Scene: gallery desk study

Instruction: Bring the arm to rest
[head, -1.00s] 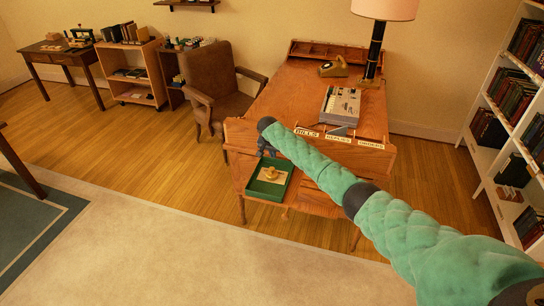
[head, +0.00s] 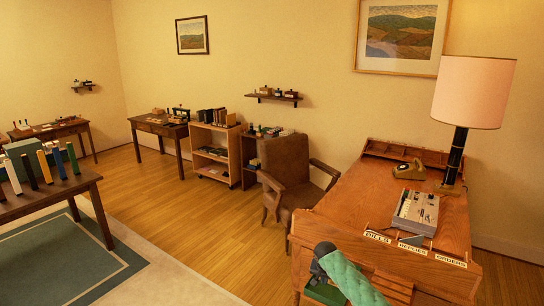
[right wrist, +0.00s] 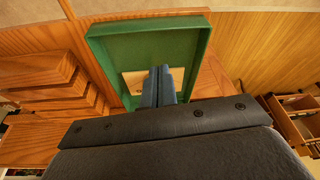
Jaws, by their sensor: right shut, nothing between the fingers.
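My right arm, in a green quilted cover, comes in at the bottom of the head view. Its gripper (head: 316,276) is low at the desk's near left corner, by a green tray (head: 326,294) that is mostly cut off or hidden there. In the right wrist view the two blue-grey fingers (right wrist: 162,72) are together with nothing between them. They point over the green tray (right wrist: 150,48). A pale card (right wrist: 134,82) lies in the tray, partly hidden behind the fingers. My left gripper is not in view.
The wooden desk (head: 345,205) carries a telephone (head: 408,171), a grey machine (head: 416,211), a lamp (head: 468,100) and slots labelled BILLS, REPLIES and ORDERS (head: 412,246). A brown chair (head: 290,175) stands at its left. Open wood floor (head: 190,210) lies further left.

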